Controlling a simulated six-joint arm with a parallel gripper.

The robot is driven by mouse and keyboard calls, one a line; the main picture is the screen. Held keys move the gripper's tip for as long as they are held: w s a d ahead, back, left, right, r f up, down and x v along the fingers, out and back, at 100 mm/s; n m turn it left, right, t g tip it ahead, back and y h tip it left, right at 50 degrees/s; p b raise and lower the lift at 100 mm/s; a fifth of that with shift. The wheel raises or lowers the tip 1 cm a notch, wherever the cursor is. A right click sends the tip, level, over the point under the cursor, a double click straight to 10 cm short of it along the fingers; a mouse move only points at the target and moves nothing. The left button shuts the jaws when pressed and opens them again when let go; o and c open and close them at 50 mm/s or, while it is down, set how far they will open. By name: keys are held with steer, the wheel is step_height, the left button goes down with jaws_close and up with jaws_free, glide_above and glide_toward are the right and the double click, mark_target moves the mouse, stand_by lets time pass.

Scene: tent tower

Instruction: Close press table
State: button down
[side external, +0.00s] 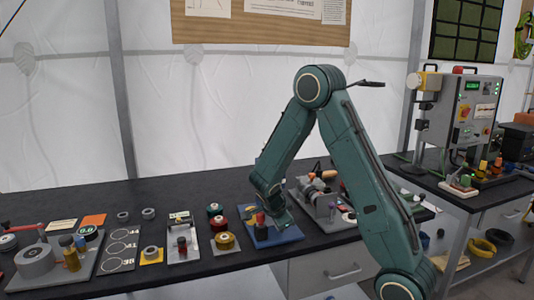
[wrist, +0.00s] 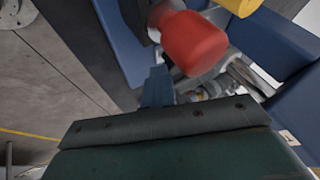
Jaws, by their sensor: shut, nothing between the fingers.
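A blue base plate (side external: 275,239) lies on the black bench with a small fixture on it that has a red top (side external: 260,217). I take this fixture to be the press table, but I cannot be sure. My gripper (side external: 281,221) is low over the plate, just right of the red top, and partly hides the fixture. In the wrist view a red knob (wrist: 193,42) on a metal stem is close in front, with blue parts (wrist: 122,42) around it. My gripper (wrist: 157,86) is shut and empty, just below the knob. Contact cannot be told.
Left of the plate stand red and yellow spools (side external: 219,225), a grey plate with a small fixture (side external: 182,241) and a grey disc unit (side external: 37,261). A grey plate with metal parts (side external: 318,201) is close on the right. A control box (side external: 470,110) stands on the right-hand table.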

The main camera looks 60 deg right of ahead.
steer(key=shift+w+d, duration=0.1)
steer(key=shift+d, duration=0.05)
steer(key=shift+s+a, duration=0.3)
steer(key=a, duration=0.1)
steer(key=s+a, duration=0.2)
steer(key=shift+s+r, duration=0.2)
steer(key=shift+r, duration=0.05)
steer(key=v, duration=0.9)
steer(key=shift+r, duration=0.15)
steer(key=shift+a, duration=0.1)
